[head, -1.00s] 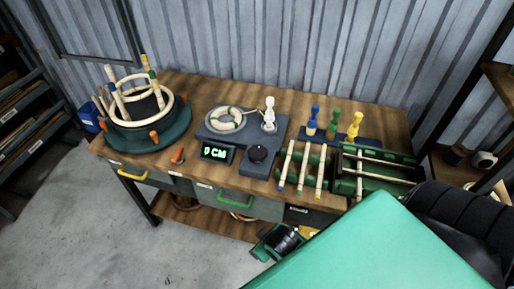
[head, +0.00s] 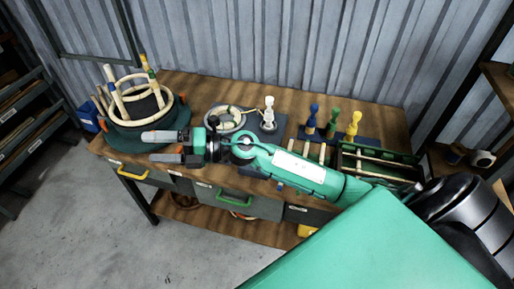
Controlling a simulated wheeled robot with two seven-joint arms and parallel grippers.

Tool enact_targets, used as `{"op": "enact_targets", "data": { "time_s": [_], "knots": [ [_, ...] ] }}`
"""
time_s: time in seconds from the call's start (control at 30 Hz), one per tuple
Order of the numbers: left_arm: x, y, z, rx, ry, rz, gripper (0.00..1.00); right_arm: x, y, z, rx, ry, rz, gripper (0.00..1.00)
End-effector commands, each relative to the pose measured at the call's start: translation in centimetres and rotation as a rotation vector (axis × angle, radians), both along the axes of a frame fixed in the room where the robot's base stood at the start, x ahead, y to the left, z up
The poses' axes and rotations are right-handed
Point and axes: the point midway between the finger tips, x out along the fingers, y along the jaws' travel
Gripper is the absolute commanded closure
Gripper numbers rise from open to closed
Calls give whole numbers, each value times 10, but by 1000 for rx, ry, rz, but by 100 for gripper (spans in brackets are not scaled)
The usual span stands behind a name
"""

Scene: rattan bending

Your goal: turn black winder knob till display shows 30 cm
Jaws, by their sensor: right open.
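My right gripper (head: 153,147) reaches in from the right and points left, with its two grey fingers apart and nothing seen between them. It hangs over the front left of the bench, near the round green former. The winder's grey base (head: 277,130) shows only in part behind my arm, with a pale coil (head: 222,112) on top and a white figure-like peg (head: 269,112) at its right. The black knob and the display are hidden behind my right arm and gripper, so no reading shows now. My left gripper is not in view.
The green round former (head: 123,138) with rattan rings and upright sticks stands at the left of the wooden bench (head: 190,85). Blue (head: 312,118), green (head: 333,122) and yellow (head: 353,124) pegs stand at the back right, behind a green rack (head: 400,158).

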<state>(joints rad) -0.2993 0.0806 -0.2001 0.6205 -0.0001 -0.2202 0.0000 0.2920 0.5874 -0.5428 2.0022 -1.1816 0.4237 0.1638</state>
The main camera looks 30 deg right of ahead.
Motion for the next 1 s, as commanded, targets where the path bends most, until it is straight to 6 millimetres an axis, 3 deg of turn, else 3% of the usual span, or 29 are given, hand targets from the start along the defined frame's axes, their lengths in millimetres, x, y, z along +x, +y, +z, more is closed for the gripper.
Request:
{"op": "enact_targets", "data": {
  "time_s": [0.13, 0.27, 0.37, 0.47, 0.6, 0.73, 0.83, 1.0],
  "knots": [
    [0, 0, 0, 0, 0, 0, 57, 4, -6, -35, -341, -87, 168, 21],
    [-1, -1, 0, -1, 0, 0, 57, 12, -36, -71, -654, -102, 283, 21],
    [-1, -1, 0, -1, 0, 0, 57, 23, -77, -95, -904, -76, 347, 21],
    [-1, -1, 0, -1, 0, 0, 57, 35, -131, -109, -1150, -13, 386, 21],
    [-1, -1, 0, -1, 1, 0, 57, 47, -210, -111, -1446, 118, 402, 21],
    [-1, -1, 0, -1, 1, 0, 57, 50, -265, -103, -1626, 237, 395, 21],
    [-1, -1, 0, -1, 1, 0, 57, 50, -289, -96, -1698, 295, 388, 21],
    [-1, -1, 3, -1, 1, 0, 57, 49, -299, -101, -1729, 326, 388, 21]
  ]
}}
